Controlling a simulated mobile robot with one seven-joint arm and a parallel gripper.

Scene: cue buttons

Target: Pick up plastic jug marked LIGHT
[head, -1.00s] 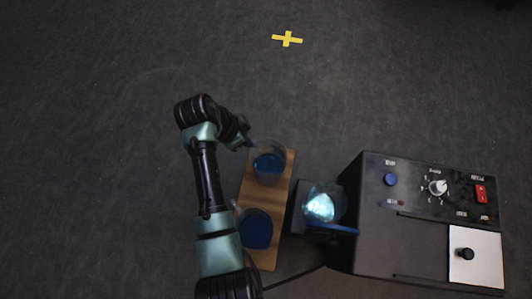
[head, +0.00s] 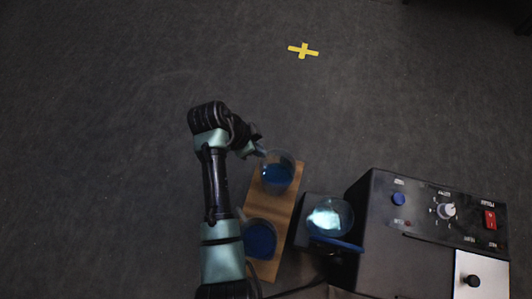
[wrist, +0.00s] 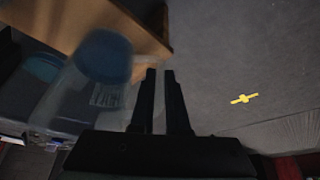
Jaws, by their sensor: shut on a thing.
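A clear plastic jug with blue liquid (head: 277,175) is at the far end of a wooden board (head: 287,206). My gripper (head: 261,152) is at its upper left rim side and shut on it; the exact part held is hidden. In the wrist view the jug (wrist: 103,58) is blurred, left of my gripper's fingers (wrist: 159,72), and its label cannot be read. I cannot tell whether it touches the board. A second jug with blue liquid (head: 259,238) stands at the board's near end, partly beside my arm.
A clear vessel with glowing pale contents (head: 329,217) sits right of the board on a dark stand with a blue part. A black control box (head: 400,255) with knobs and a red switch stands at the right. A yellow cross (head: 303,50) marks the open grey floor beyond.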

